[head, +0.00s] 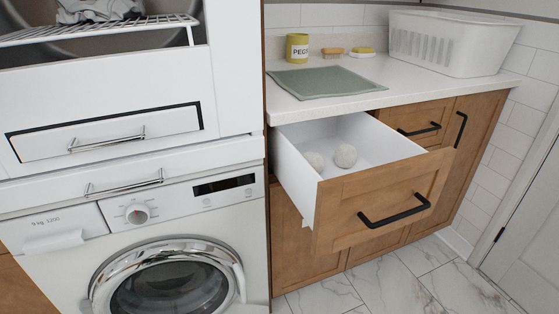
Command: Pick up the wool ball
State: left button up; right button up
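Two pale grey-beige wool balls lie inside an open drawer in the head view. One wool ball (345,156) is nearer the middle of the drawer. The other wool ball (314,161) is to its left, close to the drawer's left wall and partly hidden by it. The drawer (385,197) has a wooden front, a black handle and white inner walls, and it is pulled out below the counter. Neither of my grippers is in view.
The white counter (400,79) above the drawer holds a green mat (325,82), a yellow peg tin (297,47), brushes and a white basket (450,43). White stacked machines (130,215) stand close on the left. Marble floor (400,278) in front is clear.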

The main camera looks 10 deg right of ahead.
aim_at(314, 160)
jog(key=i+l+u, duration=0.1)
jog(key=l+u, duration=0.15)
jog(key=l, duration=0.25)
jog(key=i+l+u, duration=0.1)
jog(key=l+u, duration=0.15)
jog(key=l, duration=0.3)
jog(key=l+u, duration=0.15)
jog(key=l, duration=0.95)
